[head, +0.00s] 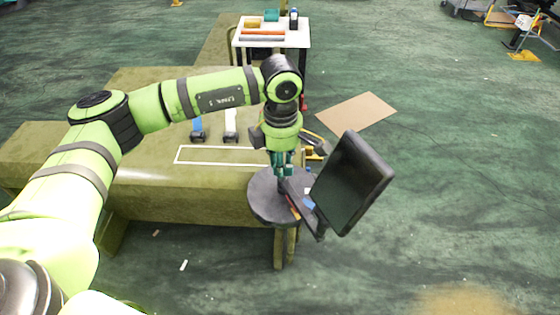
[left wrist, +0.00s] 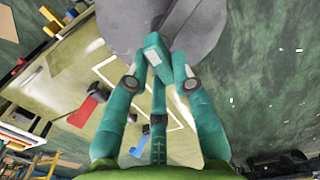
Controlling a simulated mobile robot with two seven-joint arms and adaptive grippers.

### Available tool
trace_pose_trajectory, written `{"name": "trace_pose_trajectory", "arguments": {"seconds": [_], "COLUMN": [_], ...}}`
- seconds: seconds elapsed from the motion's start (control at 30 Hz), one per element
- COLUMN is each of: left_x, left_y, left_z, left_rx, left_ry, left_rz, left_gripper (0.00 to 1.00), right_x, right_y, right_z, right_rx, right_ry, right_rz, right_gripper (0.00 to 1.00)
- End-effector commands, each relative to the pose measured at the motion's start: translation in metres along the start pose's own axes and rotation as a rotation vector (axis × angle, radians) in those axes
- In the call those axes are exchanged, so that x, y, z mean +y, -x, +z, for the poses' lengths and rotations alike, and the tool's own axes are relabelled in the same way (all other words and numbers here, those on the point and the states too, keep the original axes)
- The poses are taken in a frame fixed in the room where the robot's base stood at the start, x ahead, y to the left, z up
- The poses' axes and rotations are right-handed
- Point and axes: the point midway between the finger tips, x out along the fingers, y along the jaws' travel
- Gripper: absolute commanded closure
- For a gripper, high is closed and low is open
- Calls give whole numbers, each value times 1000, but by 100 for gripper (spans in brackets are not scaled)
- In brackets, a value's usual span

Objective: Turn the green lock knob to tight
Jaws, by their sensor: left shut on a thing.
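In the head view my left gripper (head: 284,176) points down over a dark grey round plate (head: 262,208) at the end of the olive bench. Its teal fingers are closed together just above the plate. In the left wrist view the left gripper (left wrist: 160,66) has its fingers shut around a small spot in front of the grey plate (left wrist: 195,18). The green lock knob is mostly or wholly hidden by the fingers, which are a like colour. I cannot read its turn or any tight mark. My right gripper is not in view.
A black screen (head: 352,184) stands tilted just right of the left gripper. The olive bench (head: 180,200) carries a white outlined rectangle, with a blue-ended and a white piece behind it. A white table (head: 270,38) with parts stands behind. Green floor to the right is mostly open.

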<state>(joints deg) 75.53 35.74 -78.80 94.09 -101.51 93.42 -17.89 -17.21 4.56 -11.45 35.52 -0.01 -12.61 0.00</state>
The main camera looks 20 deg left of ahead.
Motion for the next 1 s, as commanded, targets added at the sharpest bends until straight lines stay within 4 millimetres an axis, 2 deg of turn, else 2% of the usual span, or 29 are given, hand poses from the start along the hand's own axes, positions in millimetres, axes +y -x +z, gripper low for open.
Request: {"name": "trace_pose_trajectory", "arguments": {"seconds": [0.1,0.13,0.17,0.2,0.5,0.63,0.77,1.0], "left_x": [0,0,-1,-1,0,0,1,0], "left_y": [1,1,1,1,1,10,32,84], "left_z": [3,3,3,3,1,1,2,3], "left_rx": [-7,-7,-7,-6,-2,-2,-4,-4], "left_ry": [-9,-9,-9,-8,-3,-2,-3,-5], "left_rz": [2,2,2,2,1,3,5,5], "left_gripper": [100,67,55,51,51,51,51,51], "right_x": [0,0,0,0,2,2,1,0], "right_y": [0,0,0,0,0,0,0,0], "right_z": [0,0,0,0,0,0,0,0], "right_rx": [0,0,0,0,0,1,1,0], "right_ry": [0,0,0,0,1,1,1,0], "right_rz": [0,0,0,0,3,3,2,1], "right_gripper": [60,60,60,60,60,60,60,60]}}
